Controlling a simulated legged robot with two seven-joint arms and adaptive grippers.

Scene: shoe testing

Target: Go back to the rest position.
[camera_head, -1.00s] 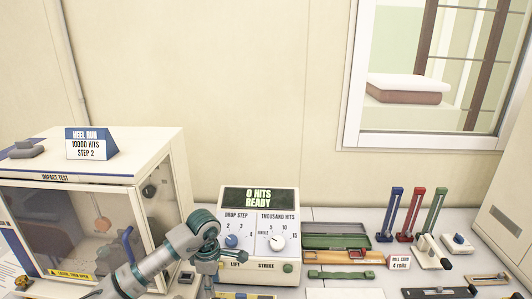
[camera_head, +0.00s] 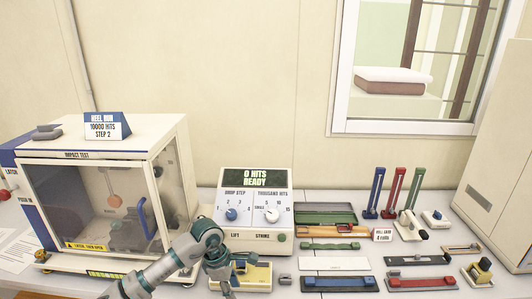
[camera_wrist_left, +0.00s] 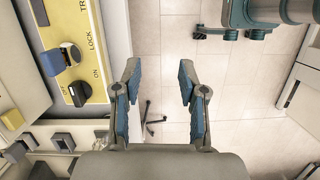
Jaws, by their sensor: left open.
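My left arm enters the head view from the bottom left. Its gripper (camera_head: 226,289) hangs at the lower edge, in front of the control box and beside the yellow-plated switch box. The left wrist view shows its two blue-padded fingers (camera_wrist_left: 160,75) spread apart, with nothing between them and tiled floor beyond. The yellow plate (camera_wrist_left: 82,62) with its lock and on/off switches lies left of the fingers in that view, apart from them. My right gripper is in neither view.
The impact test cabinet (camera_head: 85,154) stands at the left. The control box (camera_head: 254,183) reads "0 HITS READY". Green case (camera_head: 326,210), trays, and blue, red and green upright gauges (camera_head: 396,190) fill the table's right. Open floor (camera_wrist_left: 230,70) shows beyond the table edge.

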